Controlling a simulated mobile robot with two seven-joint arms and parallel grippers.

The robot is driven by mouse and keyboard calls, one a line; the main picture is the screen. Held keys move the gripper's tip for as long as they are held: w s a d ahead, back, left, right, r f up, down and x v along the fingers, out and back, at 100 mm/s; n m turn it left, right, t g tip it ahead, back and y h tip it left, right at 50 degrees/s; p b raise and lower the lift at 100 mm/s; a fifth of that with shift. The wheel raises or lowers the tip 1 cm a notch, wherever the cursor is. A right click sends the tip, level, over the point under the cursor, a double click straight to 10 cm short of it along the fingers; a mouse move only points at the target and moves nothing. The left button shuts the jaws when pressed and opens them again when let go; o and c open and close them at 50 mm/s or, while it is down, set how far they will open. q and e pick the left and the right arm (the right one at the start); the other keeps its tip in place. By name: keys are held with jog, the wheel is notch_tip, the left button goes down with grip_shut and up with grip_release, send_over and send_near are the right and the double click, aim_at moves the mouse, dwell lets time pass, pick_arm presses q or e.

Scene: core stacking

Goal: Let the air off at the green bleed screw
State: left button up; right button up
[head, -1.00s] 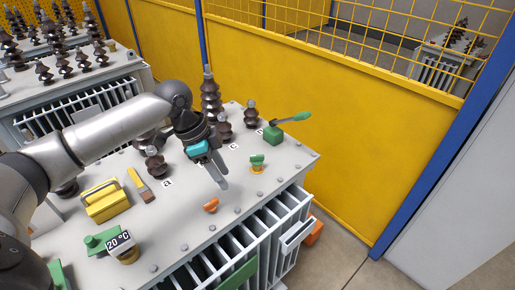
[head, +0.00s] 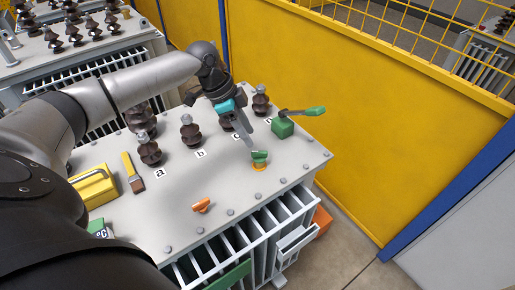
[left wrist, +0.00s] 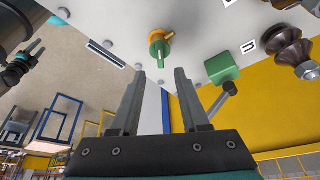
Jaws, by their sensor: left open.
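The green bleed screw (head: 260,156) stands on an orange base near the front right edge of the grey transformer lid (head: 225,180). In the left wrist view the bleed screw (left wrist: 158,48) shows just beyond the fingertips, roughly centred between them. My left gripper (head: 249,146) hangs over the lid at the bleed screw, its fingers overlapping the screw's upper left in the head view. The left wrist view shows its two fingers (left wrist: 161,75) apart, with nothing between them. Whether a finger touches the screw cannot be told. My right gripper is not in view.
A green block with a lever (head: 284,127) stands behind the screw. Brown insulators (head: 191,132) marked with letters stand along the lid. An orange fitting (head: 202,205) is to the left front; a brush (head: 134,177) and a yellow box (head: 94,187) lie farther left.

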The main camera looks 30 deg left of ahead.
aim_at(259, 151)
pick_arm(q)
jog(key=x, duration=0.7)
jog(key=shift+r+b, duration=0.1)
jog(key=shift+b, duration=0.3)
grip_shut()
